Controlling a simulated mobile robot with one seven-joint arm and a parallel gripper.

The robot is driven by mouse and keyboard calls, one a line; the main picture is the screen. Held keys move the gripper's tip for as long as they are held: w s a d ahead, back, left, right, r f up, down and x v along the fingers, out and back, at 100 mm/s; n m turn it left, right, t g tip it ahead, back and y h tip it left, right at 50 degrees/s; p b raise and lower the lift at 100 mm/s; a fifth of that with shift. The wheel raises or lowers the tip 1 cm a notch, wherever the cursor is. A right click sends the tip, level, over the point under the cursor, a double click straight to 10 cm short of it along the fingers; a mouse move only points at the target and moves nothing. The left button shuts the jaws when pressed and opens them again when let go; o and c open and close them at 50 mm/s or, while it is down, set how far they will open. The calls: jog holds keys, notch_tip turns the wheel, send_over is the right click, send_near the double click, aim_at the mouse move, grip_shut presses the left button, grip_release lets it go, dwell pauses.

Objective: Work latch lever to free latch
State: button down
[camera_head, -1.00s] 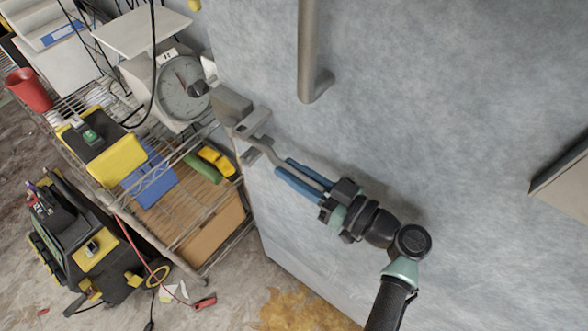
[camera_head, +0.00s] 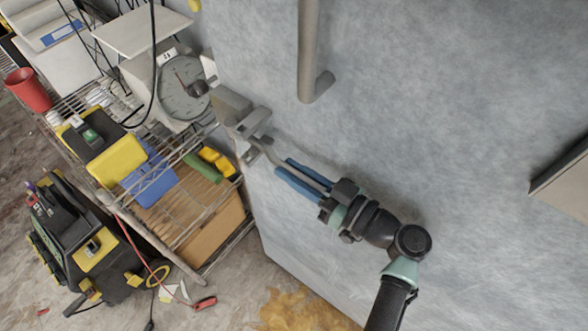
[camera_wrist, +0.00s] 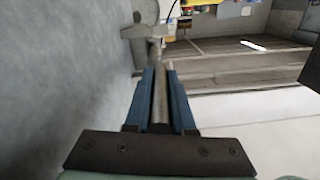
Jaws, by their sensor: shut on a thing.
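The grey latch (camera_head: 256,124) sits at the left edge of the large pale grey door, with its fixed block (camera_head: 231,104) just to the left. Its thin metal latch lever (camera_head: 274,153) slopes down and right from the latch. My gripper (camera_head: 282,167) has blue fingers shut on the lever, one on each side. In the wrist view the lever (camera_wrist: 160,103) runs lengthwise between the fingers, and the latch (camera_wrist: 140,28) shows beyond the fingertips. The part of the lever deep between the fingers is partly hidden.
A vertical door handle (camera_head: 309,60) stands above and right of my gripper. A wire shelf cart (camera_head: 190,240) with a dial scale (camera_head: 184,92) and yellow and blue items is close left of the door edge. The door face right of my arm is mostly clear.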

jog(key=s+a+m+t+h+b, duration=0.1)
jog(key=s+a+m+t+h, duration=0.3)
jog(key=a+h, duration=0.1)
jog(key=shift+m+t, duration=0.3)
dwell(0.4)
jog(key=c, duration=0.8)
grip_release()
jog(key=shift+s, duration=0.1)
jog(key=shift+o, duration=0.2)
